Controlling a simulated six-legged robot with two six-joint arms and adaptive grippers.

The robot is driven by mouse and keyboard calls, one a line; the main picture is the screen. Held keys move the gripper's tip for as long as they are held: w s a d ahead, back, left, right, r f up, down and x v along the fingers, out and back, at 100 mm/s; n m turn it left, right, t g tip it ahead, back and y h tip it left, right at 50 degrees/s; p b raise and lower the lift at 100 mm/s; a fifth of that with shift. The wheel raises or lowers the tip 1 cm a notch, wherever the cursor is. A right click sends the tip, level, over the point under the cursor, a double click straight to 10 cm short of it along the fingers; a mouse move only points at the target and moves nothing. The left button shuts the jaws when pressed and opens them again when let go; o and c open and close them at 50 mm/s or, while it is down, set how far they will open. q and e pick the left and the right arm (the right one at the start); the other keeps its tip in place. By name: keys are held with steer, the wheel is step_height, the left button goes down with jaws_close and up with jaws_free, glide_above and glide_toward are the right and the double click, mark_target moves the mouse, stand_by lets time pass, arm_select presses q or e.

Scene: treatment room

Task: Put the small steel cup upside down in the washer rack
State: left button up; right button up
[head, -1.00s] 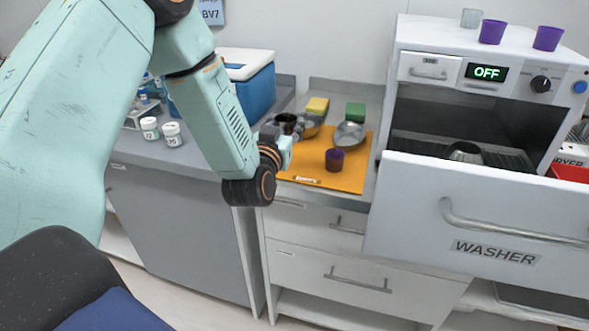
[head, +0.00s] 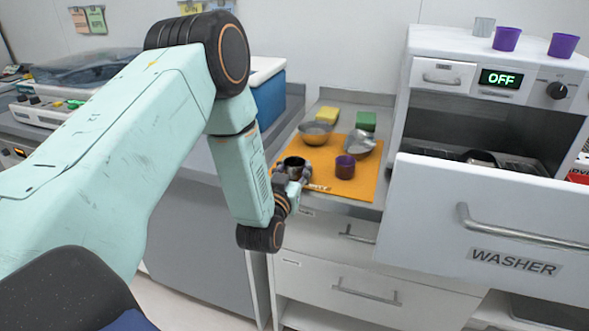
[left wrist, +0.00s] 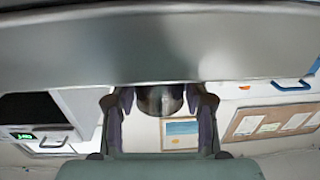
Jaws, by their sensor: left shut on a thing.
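My left gripper (head: 290,176) is shut on the small steel cup (head: 294,162), which looks dark inside, with its opening facing up. It holds the cup over the front left of the orange mat, near the counter's front edge. In the left wrist view the cup (left wrist: 160,98) sits between the two dark fingers. The washer drawer front (head: 480,215) is pulled out and labelled WASHER. The dark rack (head: 520,166) behind it is partly hidden by the drawer front, and a metal vessel (head: 481,157) stands in it. My right gripper is not in view.
On the orange mat (head: 325,182) are a purple cup (head: 345,168), a steel bowl (head: 316,134) and a tilted steel bowl (head: 359,145). Yellow (head: 327,117) and green (head: 366,121) sponges lie behind. The washer top holds a grey cup (head: 484,27) and two purple cups (head: 507,39).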

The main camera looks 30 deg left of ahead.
arm_select(q)
steer(key=shift+f, duration=0.1)
steer(key=o, duration=0.5)
steer(key=shift+s, duration=0.1)
steer(key=shift+o, duration=1.4)
steer(key=shift+s+a, duration=0.1)
steer(key=shift+s, duration=0.05)
steer(key=shift+o, duration=0.8)
steer(key=shift+w, duration=0.2)
steer(key=shift+s, duration=0.1)
